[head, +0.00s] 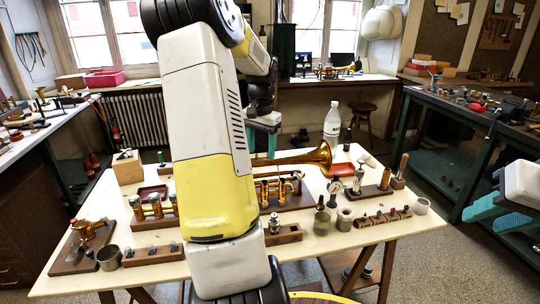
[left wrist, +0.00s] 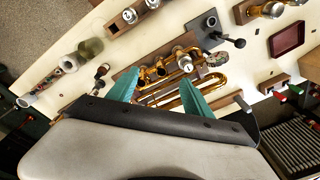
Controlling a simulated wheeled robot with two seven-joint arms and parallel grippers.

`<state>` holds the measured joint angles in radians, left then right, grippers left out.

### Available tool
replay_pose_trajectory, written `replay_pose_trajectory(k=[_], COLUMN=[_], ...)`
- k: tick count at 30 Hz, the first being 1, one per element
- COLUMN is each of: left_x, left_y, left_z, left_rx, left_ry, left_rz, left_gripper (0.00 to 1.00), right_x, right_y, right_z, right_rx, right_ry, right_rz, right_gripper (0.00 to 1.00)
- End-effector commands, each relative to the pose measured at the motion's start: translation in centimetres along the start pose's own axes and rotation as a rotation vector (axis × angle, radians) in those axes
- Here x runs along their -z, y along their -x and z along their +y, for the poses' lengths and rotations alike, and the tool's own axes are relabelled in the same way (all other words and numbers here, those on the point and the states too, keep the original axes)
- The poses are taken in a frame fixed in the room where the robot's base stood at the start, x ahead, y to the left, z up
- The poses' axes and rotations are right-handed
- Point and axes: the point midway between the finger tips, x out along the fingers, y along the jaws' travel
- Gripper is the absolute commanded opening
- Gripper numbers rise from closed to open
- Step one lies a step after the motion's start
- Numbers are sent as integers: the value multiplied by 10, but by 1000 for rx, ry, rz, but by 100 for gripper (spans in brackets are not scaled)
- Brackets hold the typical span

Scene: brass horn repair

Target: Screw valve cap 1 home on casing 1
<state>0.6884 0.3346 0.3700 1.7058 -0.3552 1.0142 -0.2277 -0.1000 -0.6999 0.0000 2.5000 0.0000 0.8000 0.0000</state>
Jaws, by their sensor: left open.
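The brass horn (head: 318,158) lies on the worktable in the head view, its bell to the right, partly hidden behind my left arm. Its upright valve casings (head: 282,188) stand over a brown block. In the left wrist view the horn's brass tubing (left wrist: 165,98) runs between and beyond my left fingers, with silver-topped casings (left wrist: 184,64) just past them. I cannot tell which is casing 1, nor pick out cap 1. My left gripper (left wrist: 158,90) is open and empty above the horn. My right gripper (head: 500,208) is at the right edge, partly cut off, away from the horn.
The worktable (head: 420,222) is crowded.

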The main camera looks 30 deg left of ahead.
Motion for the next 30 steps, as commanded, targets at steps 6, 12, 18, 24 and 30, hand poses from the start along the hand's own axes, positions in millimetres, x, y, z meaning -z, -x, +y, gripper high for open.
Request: replay_pose_trajectory(k=[6, 12, 18, 24, 30], left_x=[0, -3, -4, -6, -7], left_y=[-57, -75, -100, -130, -146], left_z=[-59, -73, -70, -68, -68], left_rx=[-47, -59, -61, -61, -60], left_ry=[35, 44, 42, 42, 42], left_rz=[-53, -64, -65, -64, -63], left_gripper=[59, 59, 59, 59, 59], right_x=[0, 0, 0, 0, 0], right_y=[0, 0, 0, 0, 0], right_z=[0, 0, 0, 0, 0], right_rx=[0, 0, 0, 0, 0], right_ry=[0, 0, 0, 0, 0], right_rz=[0, 0, 0, 0, 0], right_gripper=[36, 36, 36, 36, 36])
